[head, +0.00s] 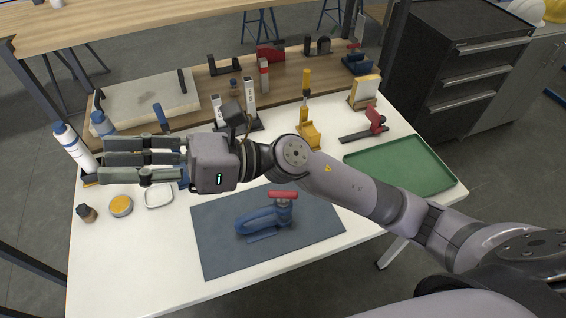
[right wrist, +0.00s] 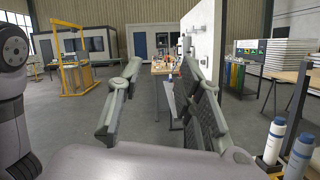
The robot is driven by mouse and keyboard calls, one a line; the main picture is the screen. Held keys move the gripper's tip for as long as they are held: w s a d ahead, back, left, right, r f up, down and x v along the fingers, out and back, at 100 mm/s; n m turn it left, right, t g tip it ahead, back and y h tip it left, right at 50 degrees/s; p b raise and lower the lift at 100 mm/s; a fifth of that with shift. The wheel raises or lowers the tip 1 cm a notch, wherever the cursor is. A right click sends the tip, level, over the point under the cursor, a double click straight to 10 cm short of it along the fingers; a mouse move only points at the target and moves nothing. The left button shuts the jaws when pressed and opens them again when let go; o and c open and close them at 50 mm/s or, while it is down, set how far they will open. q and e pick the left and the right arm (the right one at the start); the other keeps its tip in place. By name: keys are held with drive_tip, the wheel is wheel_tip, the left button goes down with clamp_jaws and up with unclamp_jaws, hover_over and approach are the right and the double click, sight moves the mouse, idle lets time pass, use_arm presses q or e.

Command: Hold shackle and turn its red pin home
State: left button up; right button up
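A blue shackle (head: 258,221) rests on the dark grey mat (head: 320,232) near the front of the white table. Its red pin (head: 283,194) shows as a red bar at the shackle's upper right; how far it is seated I cannot tell. My right gripper (head: 112,159) is off to the upper left of the shackle, above the table, with its fingers pointing left. In the right wrist view, the right gripper (right wrist: 165,90) has its fingers spread apart with nothing between them. My left gripper is in neither view.
A green tray (head: 402,167) lies at the right. The table's front left is clear.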

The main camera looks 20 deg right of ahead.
drive_tip(key=d+f+n+g+h, duration=0.2)
drive_tip(key=d+f+n+h, duration=0.1)
drive_tip(key=f+n+h, duration=0.4)
drive_tip(key=d+f+n+g+h, duration=0.2)
drive_tip(key=f+n+h, duration=0.3)
drive_tip(key=f, duration=0.5)
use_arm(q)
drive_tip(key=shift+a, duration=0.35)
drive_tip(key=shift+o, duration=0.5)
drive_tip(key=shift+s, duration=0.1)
use_arm(e)
drive_tip(key=w+d+f+n+t+h, duration=0.1)
drive_tip(key=w+d+h, duration=0.2)
drive_tip(key=d, duration=0.6)
drive_tip(key=w+d+f+n+t+h, duration=0.1)
drive_tip(key=w+d+h, duration=0.3)
drive_tip(key=d, duration=0.6)
drive_tip(key=f+h, duration=0.1)
drive_tip(key=h, duration=0.1)
drive_tip(key=shift+w+f+n+h, duration=0.15)
drive_tip(key=shift+w+n+h, duration=0.15)
